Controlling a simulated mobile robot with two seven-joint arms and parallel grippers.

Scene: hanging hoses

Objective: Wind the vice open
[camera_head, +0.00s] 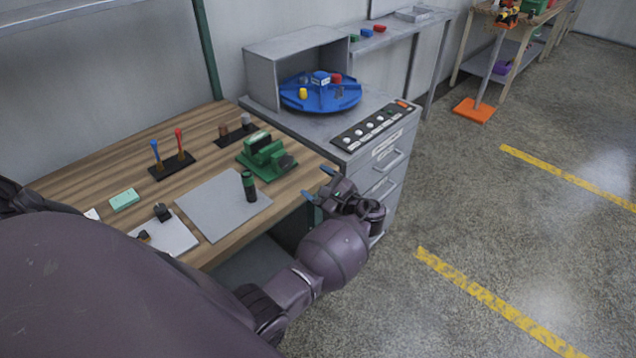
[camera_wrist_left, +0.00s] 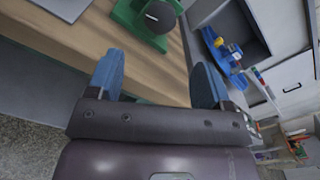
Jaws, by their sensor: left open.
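A green vice (camera_head: 264,155) stands on a green base near the right end of the wooden workbench (camera_head: 100,170). A dark round part (camera_head: 287,162) sits on its right side, facing the bench edge. In the left wrist view the vice (camera_wrist_left: 130,16) is at the top, with the dark round part (camera_wrist_left: 160,17) just beyond my fingers. My left gripper (camera_head: 318,183) is open and empty, with blue fingertips, off the bench's right edge and apart from the vice. It also shows in the left wrist view (camera_wrist_left: 157,80). My right gripper is not in view.
A grey mat (camera_head: 215,215) with a dark green cylinder (camera_head: 249,186) lies left of the vice. A holder with blue and red handled tools (camera_head: 172,165) stands behind. A grey drawer cabinet (camera_head: 385,165) carrying a blue turntable (camera_head: 320,97) stands close to my left gripper.

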